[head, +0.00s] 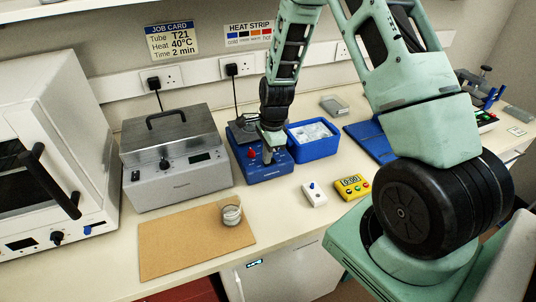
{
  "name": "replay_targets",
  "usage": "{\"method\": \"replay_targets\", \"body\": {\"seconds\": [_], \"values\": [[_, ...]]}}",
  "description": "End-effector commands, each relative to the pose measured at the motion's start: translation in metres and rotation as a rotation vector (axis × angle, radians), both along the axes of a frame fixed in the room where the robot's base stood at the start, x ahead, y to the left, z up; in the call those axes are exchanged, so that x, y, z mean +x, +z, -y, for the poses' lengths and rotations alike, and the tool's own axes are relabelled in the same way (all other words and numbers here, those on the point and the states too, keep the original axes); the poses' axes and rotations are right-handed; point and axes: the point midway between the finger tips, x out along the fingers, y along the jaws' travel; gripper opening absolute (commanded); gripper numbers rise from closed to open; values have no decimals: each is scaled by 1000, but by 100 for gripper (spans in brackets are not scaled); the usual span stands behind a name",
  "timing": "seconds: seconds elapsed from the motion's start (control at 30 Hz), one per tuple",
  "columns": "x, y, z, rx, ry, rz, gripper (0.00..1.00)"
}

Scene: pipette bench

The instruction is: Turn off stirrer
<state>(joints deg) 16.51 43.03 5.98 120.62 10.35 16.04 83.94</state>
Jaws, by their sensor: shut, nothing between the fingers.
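A blue bench unit (280,172) with a red knob (252,153) on its front and a dark top stands in the middle of the bench. It looks like the stirrer, but I cannot be sure. A black lead runs from behind it to a wall socket. My gripper (270,155) points down at this unit, just right of the red knob. Its fingers are shut and empty. The gripper and wrist hide part of the unit's top and front. I cannot tell whether the fingertips touch it, or whether it is on.
A grey lidded heater (178,183) stands left of the blue unit, and a blue ice tray (306,152) right of it.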

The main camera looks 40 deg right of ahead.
Motion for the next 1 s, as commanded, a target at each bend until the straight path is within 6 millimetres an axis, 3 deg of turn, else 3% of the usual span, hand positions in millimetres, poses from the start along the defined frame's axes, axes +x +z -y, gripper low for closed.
{"method": "replay_targets", "body": {"seconds": [0.5,0.8,1.0], "values": [[-9,-5,17,-1,-5,-12,0],[-9,-4,17,-1,-4,-11,0],[-7,11,20,-1,-2,-9,0]]}}
